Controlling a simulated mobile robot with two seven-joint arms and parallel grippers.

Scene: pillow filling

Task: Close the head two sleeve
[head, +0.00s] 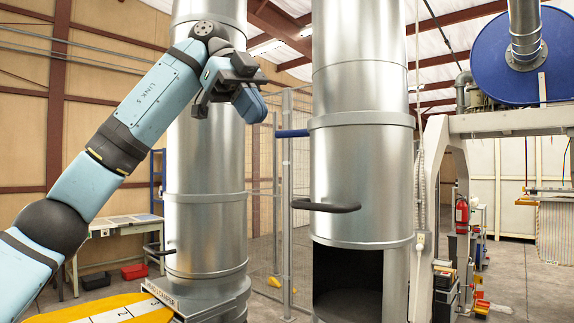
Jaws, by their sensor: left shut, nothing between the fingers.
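Two tall shiny metal columns stand in the head view. The right column's sleeve (358,190) has a dark curved handle (325,206) on its left front. Below this sleeve's lower edge is a dark opening (347,283). The left column (205,225) has a similar dark handle (159,249) low on its left side, with no gap seen under its sleeve. I cannot read which column is head two. My left gripper (228,94) is shut and empty. It is high in front of the left column, above and left of the right handle. My right gripper is out of view.
A yellow numbered surface (110,308) is at bottom left. A wire fence (297,220) stands behind. A blue drum (515,55) and grey frame (500,122) are at right. A bench (120,226) is back left.

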